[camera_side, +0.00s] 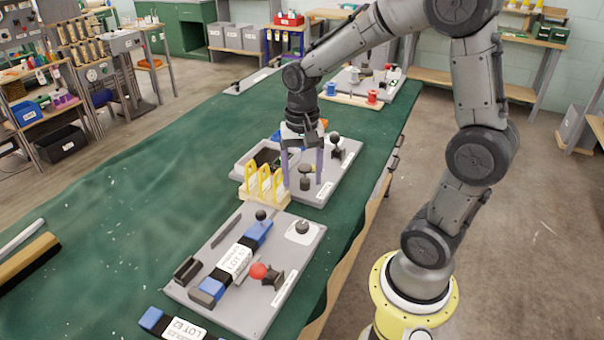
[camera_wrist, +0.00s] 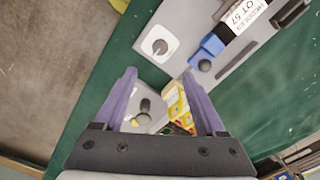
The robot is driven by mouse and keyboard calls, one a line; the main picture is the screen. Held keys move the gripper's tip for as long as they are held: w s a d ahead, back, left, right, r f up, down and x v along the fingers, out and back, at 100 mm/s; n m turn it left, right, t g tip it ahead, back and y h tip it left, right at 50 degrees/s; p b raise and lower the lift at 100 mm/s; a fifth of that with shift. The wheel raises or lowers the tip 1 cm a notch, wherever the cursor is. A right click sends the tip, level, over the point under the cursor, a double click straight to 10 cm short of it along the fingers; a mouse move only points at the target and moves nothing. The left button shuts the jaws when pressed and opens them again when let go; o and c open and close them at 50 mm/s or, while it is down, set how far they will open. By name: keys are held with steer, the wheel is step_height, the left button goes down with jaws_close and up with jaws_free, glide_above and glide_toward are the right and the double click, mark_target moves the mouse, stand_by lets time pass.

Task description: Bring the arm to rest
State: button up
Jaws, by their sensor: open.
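My gripper (camera_side: 303,166) hangs pointing down over the grey board (camera_side: 327,189) in the middle of the green bench. Its two purple fingers are apart with nothing held between them. In the wrist view the open fingers of my gripper (camera_wrist: 158,103) frame a dark knob (camera_wrist: 145,105) on that board. In the side view the dark knob (camera_side: 305,178) stands between and just below the fingers; I cannot tell whether they touch it. A yellow slotted rack (camera_side: 264,188) stands close to the left of the fingers, and its edge also shows in the wrist view (camera_wrist: 176,103).
A nearer grey board (camera_side: 215,254) carries a blue and black strap part, a red ball (camera_side: 259,271) and a round dial (camera_side: 302,228). A black-knobbed lever (camera_side: 335,140) stands right of my gripper. Farther back is a board with red and blue spools (camera_side: 372,96).

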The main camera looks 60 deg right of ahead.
steer(key=s+a+r+n+t, duration=0.3)
steer(key=s+a+r+t, duration=0.15)
steer(key=r, duration=0.45)
steer(key=s+a+n+t, duration=0.1)
steer(key=s+a+n, duration=0.2)
steer(key=s+n, duration=0.4)
steer(key=shift+s+n, duration=0.3)
steer(key=shift+n, duration=0.4)
